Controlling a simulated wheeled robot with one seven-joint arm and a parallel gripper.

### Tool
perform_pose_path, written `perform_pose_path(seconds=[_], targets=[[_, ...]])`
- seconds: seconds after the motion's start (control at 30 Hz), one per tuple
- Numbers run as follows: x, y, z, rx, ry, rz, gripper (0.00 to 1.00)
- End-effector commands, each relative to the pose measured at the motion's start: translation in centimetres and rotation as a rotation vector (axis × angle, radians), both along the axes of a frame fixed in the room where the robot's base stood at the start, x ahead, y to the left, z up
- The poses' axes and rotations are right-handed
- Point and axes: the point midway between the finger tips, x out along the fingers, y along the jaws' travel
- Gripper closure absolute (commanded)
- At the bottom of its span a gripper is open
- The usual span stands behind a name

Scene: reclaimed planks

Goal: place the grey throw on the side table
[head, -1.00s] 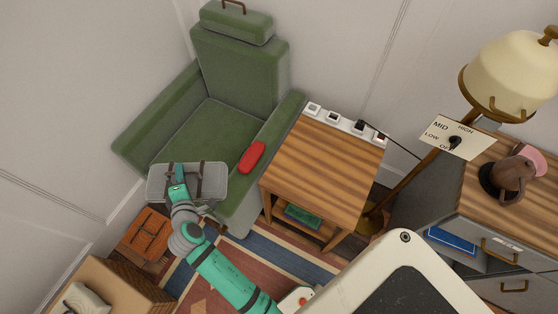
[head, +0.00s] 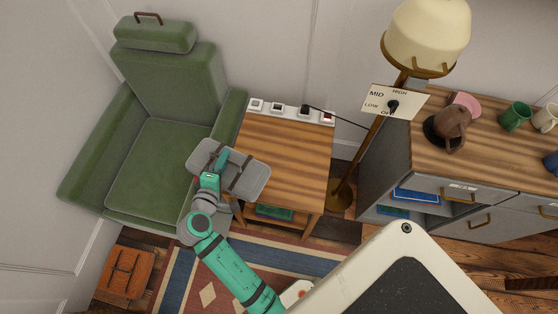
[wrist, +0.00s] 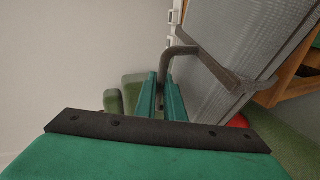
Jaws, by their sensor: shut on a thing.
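The grey throw (head: 248,183) is a flat folded bundle with dark straps and a handle loop. My gripper (head: 221,162) is shut on its strap handle and holds it tilted, in the air. In the wrist view the throw (wrist: 250,40) fills the upper right, and the fingers (wrist: 164,90) close at the handle. The side table (head: 300,160) has a striped wooden top and a lower shelf. In the head view the throw overlaps the table's left edge and the chair's arm. I cannot tell how high it is above them.
The table's back edge carries a white strip of sockets (head: 290,110). The rest of the top is clear. A green armchair (head: 150,165) stands left, with something red (wrist: 238,121) near its arm. A lamp (head: 425,40) stands right, by a grey cabinet (head: 383,165).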

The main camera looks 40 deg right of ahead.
Motion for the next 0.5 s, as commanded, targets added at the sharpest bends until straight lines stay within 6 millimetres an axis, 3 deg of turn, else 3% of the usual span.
perform_pose_path(seconds=[0.1, 0.3, 0.5], targets=[[-3.8, -3.8, 1.4, 0.0, -0.005, -0.204, 1.0], [-9.0, -7.2, 3.0, 0.001, -0.003, -0.449, 1.0], [-10.3, -8.8, 3.2, 0.0, -0.001, -0.531, 1.0]])
